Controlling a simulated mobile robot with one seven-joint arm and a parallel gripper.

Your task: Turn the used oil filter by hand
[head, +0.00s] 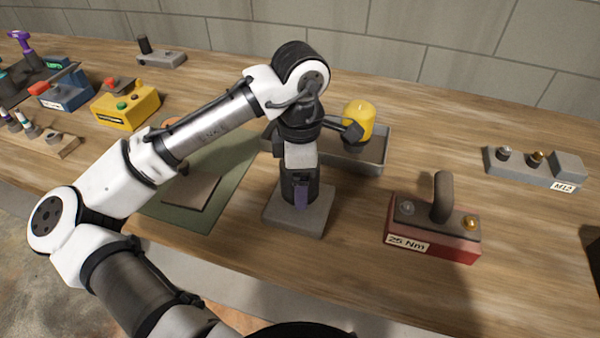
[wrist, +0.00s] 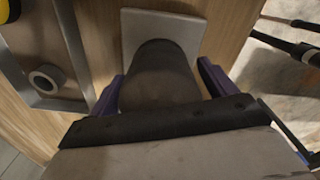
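A dark grey cylinder, which I take to be the used oil filter (wrist: 160,75), stands on a square grey base plate (wrist: 133,22). In the head view the base plate (head: 296,212) lies near the front middle of the bench, and my gripper (head: 301,196) hides most of the cylinder. My gripper points down over it. In the wrist view my gripper (wrist: 162,88) has its purple fingers on either side of the cylinder, apart, with a small gap on the right. On the left I cannot tell if the finger touches.
A metal tray (head: 372,163) lies behind, with a yellow cylinder (head: 359,117) at it. A red 25 Nm block (head: 440,244) with an upright dark handle stands to the right. A green mat (head: 232,150) lies left. An M12 block (head: 525,170) is far right.

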